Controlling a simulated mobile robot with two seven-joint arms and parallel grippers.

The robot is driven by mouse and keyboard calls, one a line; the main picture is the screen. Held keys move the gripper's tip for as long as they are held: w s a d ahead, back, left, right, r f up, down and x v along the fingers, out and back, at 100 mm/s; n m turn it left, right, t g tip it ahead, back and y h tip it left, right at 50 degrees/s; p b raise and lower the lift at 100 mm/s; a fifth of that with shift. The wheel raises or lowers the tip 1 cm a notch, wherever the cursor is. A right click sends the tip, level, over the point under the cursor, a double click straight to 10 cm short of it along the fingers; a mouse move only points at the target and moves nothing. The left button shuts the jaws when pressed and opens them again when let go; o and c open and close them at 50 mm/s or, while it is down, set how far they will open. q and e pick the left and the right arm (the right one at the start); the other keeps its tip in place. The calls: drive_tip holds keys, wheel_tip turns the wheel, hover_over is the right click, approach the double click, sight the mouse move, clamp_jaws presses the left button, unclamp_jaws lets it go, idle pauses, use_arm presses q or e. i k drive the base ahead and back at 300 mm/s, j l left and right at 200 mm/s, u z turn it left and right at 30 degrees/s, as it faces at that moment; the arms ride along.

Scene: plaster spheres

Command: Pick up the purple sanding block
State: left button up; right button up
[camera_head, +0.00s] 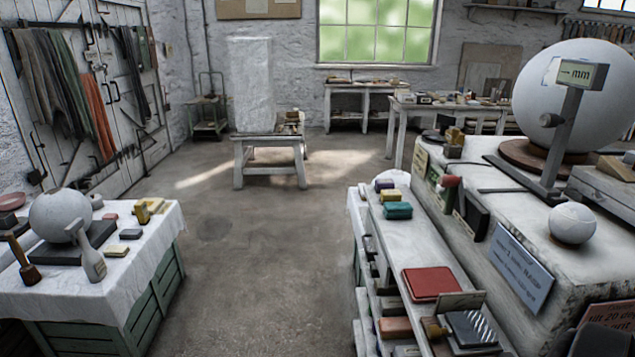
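A small dark purple block (384,185), which looks like the sanding block, lies at the far end of the narrow white shelf top (388,240) on the right. A yellow block (390,195) lies just in front of it, and a teal block (398,210) is nearer still. The purple block is small and far off, so its finer details cannot be made out. Neither of my grippers shows in the head view.
A red flat box (430,283) lies nearer on the same shelf. A tall plaster-covered bench (490,215) with spheres borders it on the right. A cloth-covered table (130,270) with tools stands left. The concrete floor (260,250) between is clear.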

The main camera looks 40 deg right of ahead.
sight(380, 184)
drive_tip(key=i+z, duration=0.35)
drive_tip(key=i, duration=0.15)
drive_tip(key=i+j+z, duration=0.15)
drive_tip(key=i+z, duration=0.2)
drive_tip(key=i, duration=0.15)
drive_tip(key=i+j+z, duration=0.4)
drive_tip(key=i+l+z, duration=0.1)
drive_tip(key=i+z, duration=0.8)
drive_tip(key=i+j+z, duration=0.2)
drive_tip(key=z, duration=0.3)
drive_tip(key=i+j, duration=0.05)
drive_tip(key=i, duration=0.1)
